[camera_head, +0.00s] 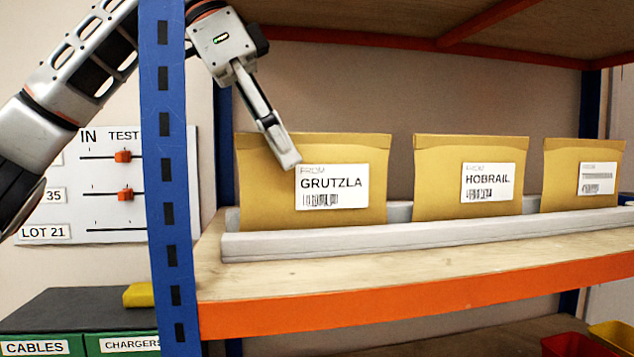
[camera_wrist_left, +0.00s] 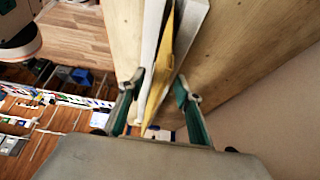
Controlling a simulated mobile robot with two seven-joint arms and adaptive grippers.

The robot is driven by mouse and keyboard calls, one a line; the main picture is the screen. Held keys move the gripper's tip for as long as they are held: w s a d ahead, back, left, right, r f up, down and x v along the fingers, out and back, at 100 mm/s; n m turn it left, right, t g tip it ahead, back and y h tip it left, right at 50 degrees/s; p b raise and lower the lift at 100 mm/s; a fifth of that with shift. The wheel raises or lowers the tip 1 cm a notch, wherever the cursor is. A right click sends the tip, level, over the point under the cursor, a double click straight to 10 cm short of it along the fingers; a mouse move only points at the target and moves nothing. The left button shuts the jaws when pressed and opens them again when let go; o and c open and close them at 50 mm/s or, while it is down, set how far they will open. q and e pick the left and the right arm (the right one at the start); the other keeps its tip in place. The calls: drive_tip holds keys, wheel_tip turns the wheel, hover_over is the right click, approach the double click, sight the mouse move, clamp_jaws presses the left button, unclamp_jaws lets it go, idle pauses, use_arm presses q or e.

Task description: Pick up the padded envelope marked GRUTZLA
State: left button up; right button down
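The padded envelope marked GRUTZLA (camera_head: 265,205) is yellow-brown with a white label. It stands upright on the shelf in a pale rack, leftmost in the head view. My left gripper (camera_head: 288,160) comes down over it, with one finger in front of its face at the label's upper left corner. The other finger is hidden behind it. In the left wrist view my left gripper (camera_wrist_left: 157,86) is open, its green-padded fingers on either side of the thin yellow edge of the envelope (camera_wrist_left: 165,55). Gaps show beside it. My right gripper is not in view.
The HOBRAIL envelope (camera_head: 440,190) and a third envelope (camera_head: 562,180) stand to the right in the same rack (camera_head: 420,236). A blue shelf post (camera_head: 165,180) stands left of the envelopes. An upper shelf (camera_head: 400,38) lies overhead.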

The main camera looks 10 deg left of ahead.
sight(316, 177)
use_arm(q)
drive_tip(key=shift+w+d, duration=0.25)
drive_tip(key=shift+d, duration=0.35)
drive_tip(key=shift+w+d, duration=0.2)
drive_tip(key=shift+d, duration=0.35)
drive_tip(key=x, duration=0.5)
drive_tip(key=shift+a, duration=0.1)
clamp_jaws()
